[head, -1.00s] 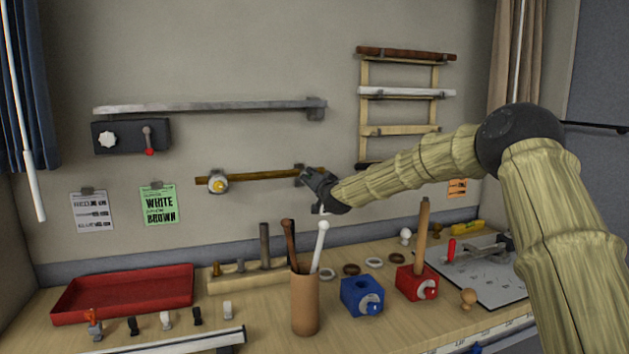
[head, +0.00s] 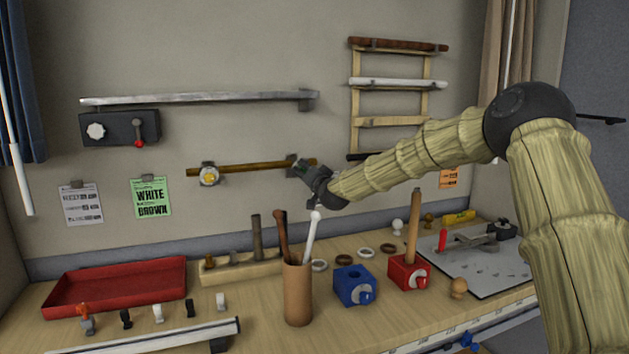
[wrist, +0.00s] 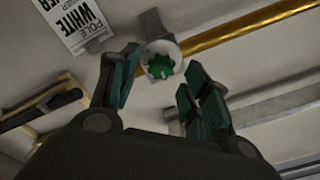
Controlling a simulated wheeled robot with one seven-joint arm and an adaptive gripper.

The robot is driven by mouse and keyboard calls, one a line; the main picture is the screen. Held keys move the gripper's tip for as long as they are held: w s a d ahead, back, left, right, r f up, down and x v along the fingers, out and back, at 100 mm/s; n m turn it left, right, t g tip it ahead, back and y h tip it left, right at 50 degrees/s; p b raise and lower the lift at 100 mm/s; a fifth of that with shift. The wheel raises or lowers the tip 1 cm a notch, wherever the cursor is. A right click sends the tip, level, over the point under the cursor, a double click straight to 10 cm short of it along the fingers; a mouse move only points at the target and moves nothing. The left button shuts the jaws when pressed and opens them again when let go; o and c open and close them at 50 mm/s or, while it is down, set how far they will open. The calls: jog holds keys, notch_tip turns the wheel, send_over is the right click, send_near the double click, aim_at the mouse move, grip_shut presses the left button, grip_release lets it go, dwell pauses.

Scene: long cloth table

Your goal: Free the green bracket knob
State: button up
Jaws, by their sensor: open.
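The green bracket knob (wrist: 161,66) is a lobed green knob on a round white face. It sits on a grey bracket (wrist: 152,24) that carries a brass-coloured rod (wrist: 240,30). My gripper (wrist: 158,72) is open in the wrist view, one finger on each side of the knob, with gaps between fingers and knob. How far the fingertips are from it in depth is hard to tell. In the head view my gripper (head: 303,170) is at the right end of the brown rod (head: 250,169) and hides the green knob.
A second bracket with a yellow knob (head: 209,176) holds the rod's left part. A grey rail (head: 200,97) runs above, and a wooden rack (head: 391,121) hangs to the right. Below stand a cup with sticks (head: 298,295), a blue block (head: 354,287) and a red block (head: 409,272).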

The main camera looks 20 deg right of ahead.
jog(key=s, duration=0.9)
jog(key=shift+d+f, duration=0.1)
jog(key=shift+d, duration=0.1)
